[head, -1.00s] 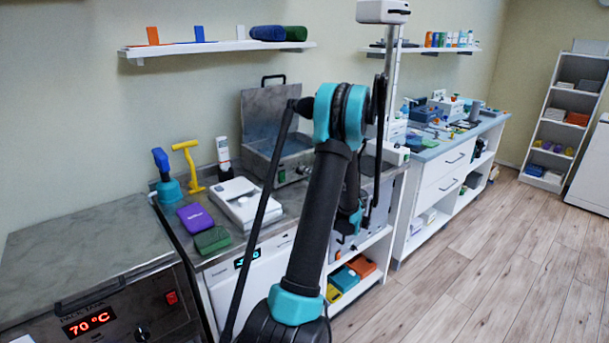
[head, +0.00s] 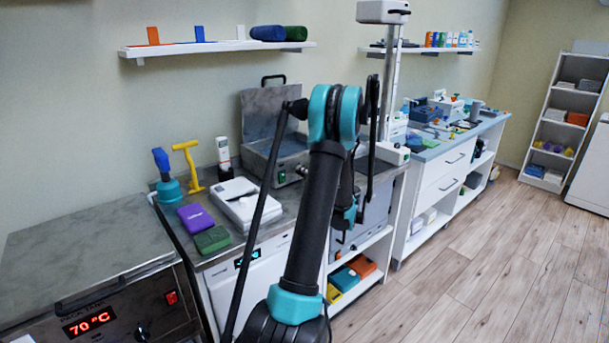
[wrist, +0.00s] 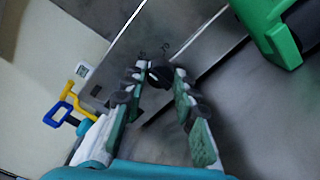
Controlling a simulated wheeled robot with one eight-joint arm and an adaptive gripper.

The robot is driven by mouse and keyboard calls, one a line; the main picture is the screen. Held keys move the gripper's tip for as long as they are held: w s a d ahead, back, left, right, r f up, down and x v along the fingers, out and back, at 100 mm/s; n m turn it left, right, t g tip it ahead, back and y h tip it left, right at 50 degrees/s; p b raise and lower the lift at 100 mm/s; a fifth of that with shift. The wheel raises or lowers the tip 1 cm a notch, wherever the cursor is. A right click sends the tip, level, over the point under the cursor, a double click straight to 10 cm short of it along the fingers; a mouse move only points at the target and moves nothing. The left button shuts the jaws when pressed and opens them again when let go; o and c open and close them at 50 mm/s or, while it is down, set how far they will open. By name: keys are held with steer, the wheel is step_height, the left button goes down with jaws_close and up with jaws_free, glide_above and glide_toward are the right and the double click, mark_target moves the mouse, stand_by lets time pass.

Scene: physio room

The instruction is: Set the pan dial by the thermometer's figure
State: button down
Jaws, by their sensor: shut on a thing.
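A metal pan with a raised lid (head: 268,112) stands on the steel counter, partly behind my arm in the head view. In the wrist view my gripper (wrist: 160,72) has its two fingers closed around a small dark round knob (wrist: 160,77), which looks like the dial, on a grey metal face. In the head view the fingers and dial are hidden by my arm.
A tank at front left shows a red 70 °C display (head: 89,322). The counter holds a purple pack (head: 195,217), a green pack (head: 211,239), a white device (head: 240,203), a yellow tool (head: 190,170) and a blue-topped item (head: 166,180). Floor (head: 470,270) is clear at right.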

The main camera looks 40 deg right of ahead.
steer(key=shift+m, duration=0.3)
steer(key=m, duration=1.1)
stand_by(0.6)
steer(key=c, duration=1.2)
jaws_free()
steer(key=shift+s, duration=0.1)
steer(key=s, duration=0.8)
steer(key=s+d, duration=0.1)
steer(key=s, duration=0.2)
steer(key=shift+s, duration=0.4)
